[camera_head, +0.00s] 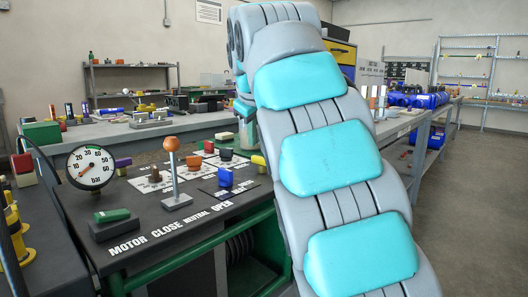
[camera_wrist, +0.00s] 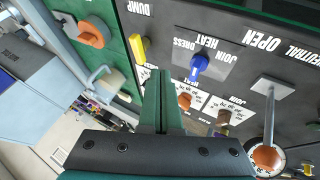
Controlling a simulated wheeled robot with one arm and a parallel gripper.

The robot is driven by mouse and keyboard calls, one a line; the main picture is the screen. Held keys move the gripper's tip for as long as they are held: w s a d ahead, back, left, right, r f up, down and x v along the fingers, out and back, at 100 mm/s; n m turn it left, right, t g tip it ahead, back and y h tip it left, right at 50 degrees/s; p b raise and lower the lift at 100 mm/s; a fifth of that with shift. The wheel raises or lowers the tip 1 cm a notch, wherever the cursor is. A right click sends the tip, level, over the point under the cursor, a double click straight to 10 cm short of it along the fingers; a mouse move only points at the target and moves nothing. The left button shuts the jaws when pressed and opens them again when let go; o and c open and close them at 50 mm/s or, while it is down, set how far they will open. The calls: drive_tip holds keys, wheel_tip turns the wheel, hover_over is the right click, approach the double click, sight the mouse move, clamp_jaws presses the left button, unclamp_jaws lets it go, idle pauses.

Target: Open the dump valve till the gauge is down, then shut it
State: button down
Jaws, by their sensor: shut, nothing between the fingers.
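The dump valve's yellow handle (camera_wrist: 138,49) lies beside the DUMP lettering in the wrist view. In the head view a yellow handle (camera_head: 259,161) shows at the panel's right edge, partly behind my arm. My gripper (camera_wrist: 159,74) is shut and empty, its green fingertips just below and right of the yellow handle in the wrist picture. I cannot tell its height above the panel; it is hidden in the head view. The round white gauge (camera_head: 90,167) stands at the panel's left; its orange needle points to the lower left, near the scale's low end.
A tall lever (camera_head: 173,167) with an orange knob rises from the panel. A blue knob (camera_wrist: 200,64) and an orange knob (camera_wrist: 184,101) sit near my fingers. A green frame with another orange knob (camera_wrist: 93,35) lies beyond the panel edge. Open floor lies right.

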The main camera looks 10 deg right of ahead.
drive_tip(key=f, duration=0.1)
approach(264, 167)
drive_tip(key=a+f, duration=0.1)
drive_tip(key=f, duration=0.1)
drive_tip(key=a+f, duration=0.1)
drive_tip(key=shift+a+f, duration=0.4)
drive_tip(key=shift+w+d+r, duration=0.15)
drive_tip(key=shift+w+d, duration=0.85)
drive_tip(key=shift+w, duration=0.05)
drive_tip(key=shift+w+d, duration=0.35)
drive_tip(key=shift+d, duration=0.15)
drive_tip(key=shift+d, duration=0.1)
